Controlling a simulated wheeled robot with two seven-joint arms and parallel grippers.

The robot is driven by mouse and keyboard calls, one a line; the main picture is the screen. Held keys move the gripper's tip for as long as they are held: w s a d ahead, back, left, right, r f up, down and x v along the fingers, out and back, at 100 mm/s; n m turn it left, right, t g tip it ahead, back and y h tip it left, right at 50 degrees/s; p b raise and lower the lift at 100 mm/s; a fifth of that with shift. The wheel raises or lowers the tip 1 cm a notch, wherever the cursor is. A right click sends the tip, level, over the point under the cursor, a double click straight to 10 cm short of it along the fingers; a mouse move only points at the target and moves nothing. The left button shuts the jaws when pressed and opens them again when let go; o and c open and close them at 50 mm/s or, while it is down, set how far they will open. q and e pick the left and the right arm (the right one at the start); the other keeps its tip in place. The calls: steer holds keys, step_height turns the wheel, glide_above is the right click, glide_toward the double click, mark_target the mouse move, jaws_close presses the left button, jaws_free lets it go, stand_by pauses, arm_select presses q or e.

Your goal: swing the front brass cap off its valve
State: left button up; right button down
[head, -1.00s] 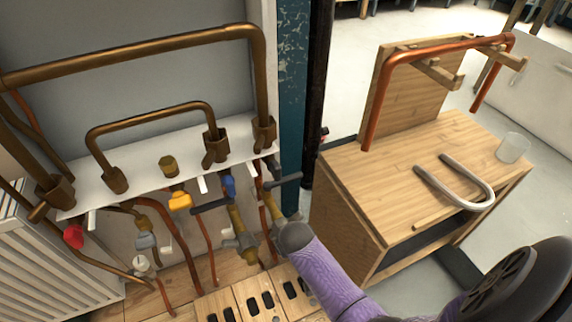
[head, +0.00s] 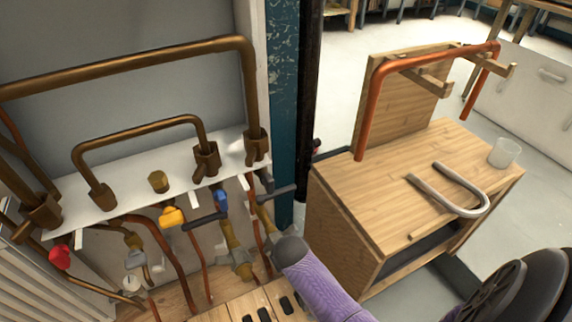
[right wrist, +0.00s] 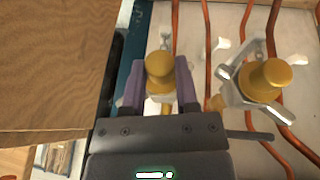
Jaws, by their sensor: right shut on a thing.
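In the right wrist view my right gripper (right wrist: 159,74) has its two purple fingers on either side of a round brass cap (right wrist: 159,64) and is shut on it. A second brass cap (right wrist: 268,76) sits to the right on a valve with grey metal wings (right wrist: 232,84), apart from my fingers. In the head view two brass valve bodies (head: 232,238) hang low beside the blue post. The purple link of my right arm reaches toward them from the lower right. My right fingertips are hidden there. My left gripper is out of view.
A white shelf (head: 118,203) carries brown pipes and a small brass fitting (head: 158,181). Red (head: 60,257), yellow (head: 172,216) and blue (head: 220,200) handles hang below. A wooden cabinet (head: 385,180) with a grey U-pipe (head: 447,200) and glass (head: 504,152) stands right of the blue post (head: 284,100).

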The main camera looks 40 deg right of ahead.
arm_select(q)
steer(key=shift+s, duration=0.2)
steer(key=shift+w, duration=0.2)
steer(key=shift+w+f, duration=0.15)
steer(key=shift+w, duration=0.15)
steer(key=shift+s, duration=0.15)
arm_select(e)
steer(key=shift+s, duration=0.1)
